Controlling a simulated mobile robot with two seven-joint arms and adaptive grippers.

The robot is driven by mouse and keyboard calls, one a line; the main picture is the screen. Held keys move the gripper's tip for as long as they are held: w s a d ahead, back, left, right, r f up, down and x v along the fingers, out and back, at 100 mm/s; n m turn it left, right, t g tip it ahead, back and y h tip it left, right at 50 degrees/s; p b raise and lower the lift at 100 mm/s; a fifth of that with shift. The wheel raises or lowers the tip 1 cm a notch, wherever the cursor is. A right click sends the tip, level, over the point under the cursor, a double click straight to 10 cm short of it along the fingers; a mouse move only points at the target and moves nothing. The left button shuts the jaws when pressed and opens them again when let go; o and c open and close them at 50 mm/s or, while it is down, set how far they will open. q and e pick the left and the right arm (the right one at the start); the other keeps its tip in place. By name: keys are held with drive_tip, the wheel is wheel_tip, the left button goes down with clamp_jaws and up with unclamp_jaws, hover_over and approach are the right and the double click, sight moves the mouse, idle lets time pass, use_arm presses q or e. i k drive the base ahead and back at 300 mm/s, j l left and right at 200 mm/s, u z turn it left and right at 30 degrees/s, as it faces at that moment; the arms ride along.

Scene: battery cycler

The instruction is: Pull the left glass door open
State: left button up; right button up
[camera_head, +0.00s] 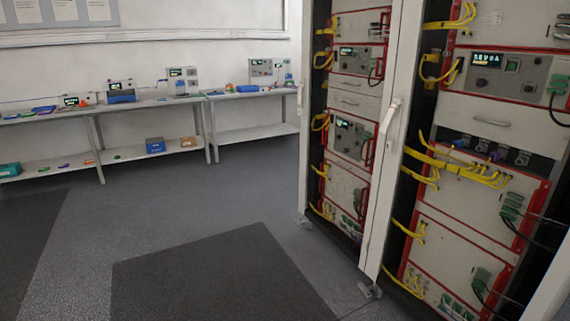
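A tall equipment cabinet stands on the right. Its left glass door appears to be the panel between two white uprights, with the instruments visible through it. The door's white frame (376,225) runs down the middle of the cabinet front. A white handle (389,116) sits on this upright at about mid-height. The glass itself is hard to make out, and I cannot tell whether the door is fully shut or slightly ajar. Neither of my grippers is in view, and nothing is seen touching the handle.
Red-edged instrument units with yellow cables (462,170) fill the right bay. A cabinet foot (370,290) sits on the floor. A dark mat (215,275) lies in front, and the grey floor (255,190) is clear. Benches (150,104) with devices line the back wall.

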sight(308, 34)
drive_tip(key=i, duration=1.55)
drive_tip(key=i+z, duration=0.2)
drive_tip(key=i, duration=0.25)
drive_tip(key=i+j+z, duration=0.15)
drive_tip(key=i, duration=0.3)
drive_tip(key=i+j+z, duration=0.2)
drive_tip(key=i, duration=0.25)
